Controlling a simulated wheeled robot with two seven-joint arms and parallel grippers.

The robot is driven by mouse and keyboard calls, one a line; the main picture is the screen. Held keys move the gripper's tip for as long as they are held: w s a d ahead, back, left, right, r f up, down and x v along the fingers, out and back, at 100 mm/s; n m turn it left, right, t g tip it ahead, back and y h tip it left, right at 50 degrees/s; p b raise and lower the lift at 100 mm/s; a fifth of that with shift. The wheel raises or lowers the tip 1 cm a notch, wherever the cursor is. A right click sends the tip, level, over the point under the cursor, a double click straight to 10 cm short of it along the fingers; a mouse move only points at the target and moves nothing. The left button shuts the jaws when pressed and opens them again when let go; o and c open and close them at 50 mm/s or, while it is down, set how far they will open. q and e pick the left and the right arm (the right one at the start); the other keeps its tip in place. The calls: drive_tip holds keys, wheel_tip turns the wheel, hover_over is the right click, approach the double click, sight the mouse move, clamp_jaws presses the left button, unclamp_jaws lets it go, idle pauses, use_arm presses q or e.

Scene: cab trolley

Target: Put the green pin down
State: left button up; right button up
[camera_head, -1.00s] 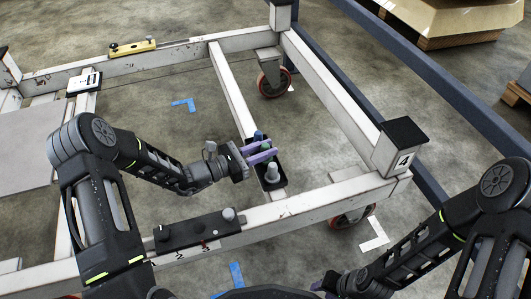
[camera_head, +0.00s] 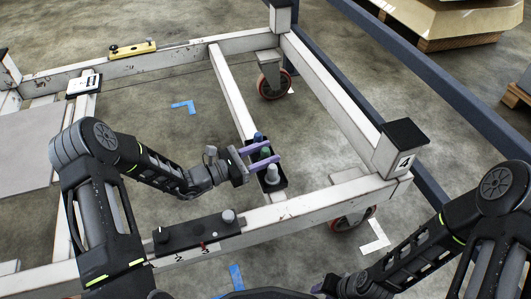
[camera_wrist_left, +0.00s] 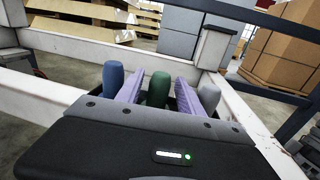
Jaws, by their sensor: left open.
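The green pin (camera_head: 265,153) stands upright in a black holder (camera_head: 278,185) on the cart's middle crossbar, between a blue pin (camera_head: 258,137) and a grey pin (camera_head: 272,173). My left gripper (camera_head: 262,155) is open, with one purple finger on each side of the green pin. In the left wrist view the green pin (camera_wrist_left: 158,89) stands between the spread fingers, with small gaps visible. The blue pin (camera_wrist_left: 113,77) and the grey pin (camera_wrist_left: 208,95) are outside the fingers. The pins' lower ends are hidden there. My right gripper (camera_head: 322,285) is at the bottom edge, mostly hidden.
A second black holder (camera_head: 180,236) with a grey knob (camera_head: 229,215) lies on the near white beam (camera_head: 300,205). A yellow holder (camera_head: 133,47) is on the far beam. A corner post (camera_head: 398,155) marked 4 stands right of the pins. Open floor shows between the beams.

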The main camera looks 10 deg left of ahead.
use_arm(q)
drive_tip(key=shift+s+a+r, duration=0.1)
drive_tip(key=shift+a+r, duration=0.05)
drive_tip(key=shift+r, duration=0.1)
drive_tip(key=p+v, duration=0.3)
drive_tip(key=v, duration=0.8)
drive_tip(key=shift+s+a, duration=0.2)
drive_tip(key=shift+s, duration=0.05)
